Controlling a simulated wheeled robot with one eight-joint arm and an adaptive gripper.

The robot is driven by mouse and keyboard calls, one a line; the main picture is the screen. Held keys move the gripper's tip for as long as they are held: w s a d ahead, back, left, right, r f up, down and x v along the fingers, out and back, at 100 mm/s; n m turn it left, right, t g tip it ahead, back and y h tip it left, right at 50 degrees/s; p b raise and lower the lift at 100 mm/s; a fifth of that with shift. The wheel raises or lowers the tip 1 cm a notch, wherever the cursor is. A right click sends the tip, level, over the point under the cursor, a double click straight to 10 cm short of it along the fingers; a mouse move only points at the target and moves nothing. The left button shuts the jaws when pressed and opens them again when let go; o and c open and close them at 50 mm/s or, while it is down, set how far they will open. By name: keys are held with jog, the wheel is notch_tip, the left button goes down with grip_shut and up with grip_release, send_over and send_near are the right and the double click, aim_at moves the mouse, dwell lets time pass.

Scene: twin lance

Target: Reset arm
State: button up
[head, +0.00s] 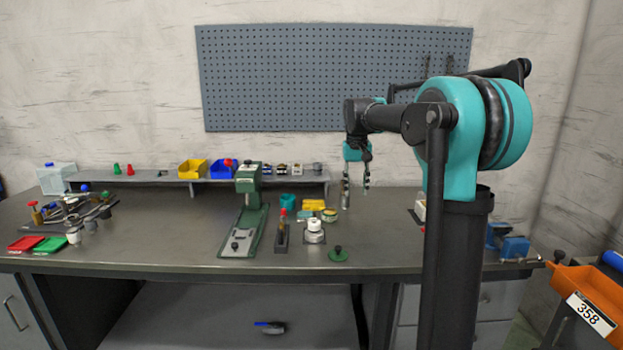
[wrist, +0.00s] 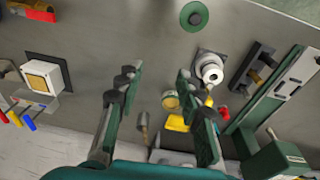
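My gripper (head: 356,188) hangs fingers-down above the right part of the grey workbench (head: 170,225). In the wrist view my gripper (wrist: 158,78) has its two dark green fingers spread wide apart, with only bare benchtop visible between the tips. It is open and holds nothing. My arm reaches forward over the bench from the right side of the head view and hides part of the bench's right end.
A green press (head: 245,220), a white round part (head: 314,233) and a green disc (head: 338,254) stand left of my gripper. A shelf with yellow (head: 193,169) and blue (head: 222,169) bins runs behind. A pegboard (head: 330,75) hangs on the wall. An orange bin (head: 585,290) sits far right.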

jog(key=s+d+f+t, duration=0.1)
jog(key=s+d+f, duration=0.1)
jog(key=s+f, duration=1)
jog(key=s+d+f+t, duration=0.2)
jog(key=s+f, duration=1.1)
jog(key=s, duration=0.7)
jog(key=shift+s+d+f+y, duration=0.3)
jog(key=shift+s+d, duration=0.1)
